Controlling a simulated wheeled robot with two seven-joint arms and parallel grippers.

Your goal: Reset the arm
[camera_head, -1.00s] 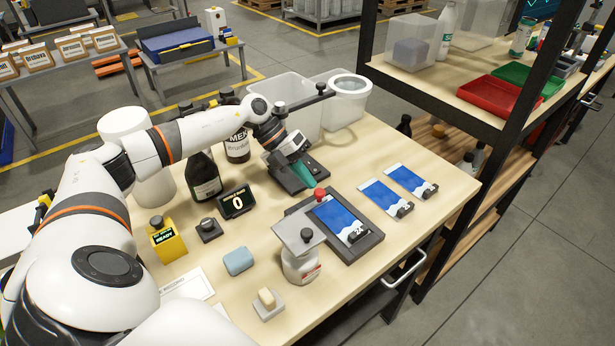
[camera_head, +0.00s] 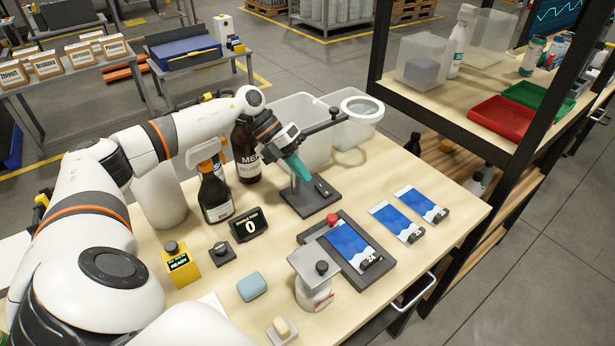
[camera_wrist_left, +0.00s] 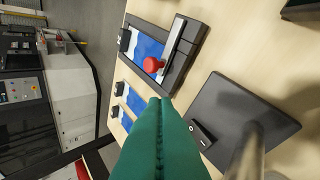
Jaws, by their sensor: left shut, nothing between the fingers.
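My left arm reaches in from the left in the head view. Its gripper (camera_head: 303,177) has green fingers, shut and empty, hanging over a dark stand base (camera_head: 318,204). In the left wrist view the shut fingers (camera_wrist_left: 160,103) point at the table beside that base (camera_wrist_left: 235,115). A dark tray (camera_head: 366,279) holds a blue-and-white pouch (camera_head: 350,246) and has a red knob (camera_head: 332,220). The tray's red knob also shows in the left wrist view (camera_wrist_left: 153,65). My right gripper is not in view.
Two more pouches (camera_head: 397,222) (camera_head: 422,204) lie to the right. Nearby stand a dark bottle (camera_head: 247,160), a spray bottle (camera_head: 215,195), a counter display (camera_head: 248,225), a yellow box (camera_head: 180,265), a blue sponge (camera_head: 251,286) and a jar (camera_head: 315,293). White tubs (camera_head: 303,125) stand behind. A shelf (camera_head: 455,110) borders the right.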

